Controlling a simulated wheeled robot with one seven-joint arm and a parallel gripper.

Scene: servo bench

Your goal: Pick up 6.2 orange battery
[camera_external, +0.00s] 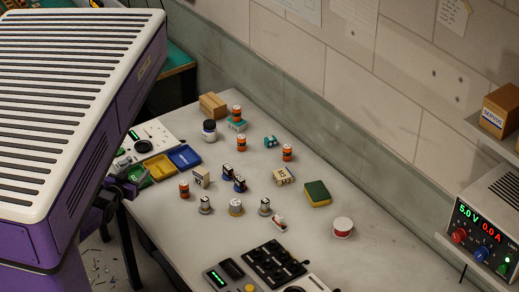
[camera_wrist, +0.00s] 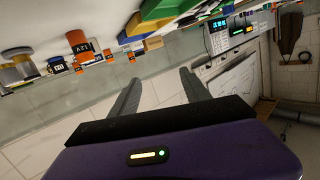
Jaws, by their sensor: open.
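Several small orange batteries with dark bands stand on the bench in the external view: one at the back on a teal block (camera_external: 237,111), one right of centre (camera_external: 287,152), one near the front-left edge (camera_external: 184,189). Their labels are too small to read, so I cannot tell which is 6.2. The wrist view is steeply tilted, and orange pieces (camera_wrist: 107,55) show along its top edge. My gripper (camera_wrist: 158,76) is open and empty, its two fingers apart. In the external view it is partly hidden by my body at the bench's left edge, apart from the batteries.
Yellow (camera_external: 160,167) and blue (camera_external: 185,157) trays lie near the left edge. A power supply (camera_external: 487,222) stands right.

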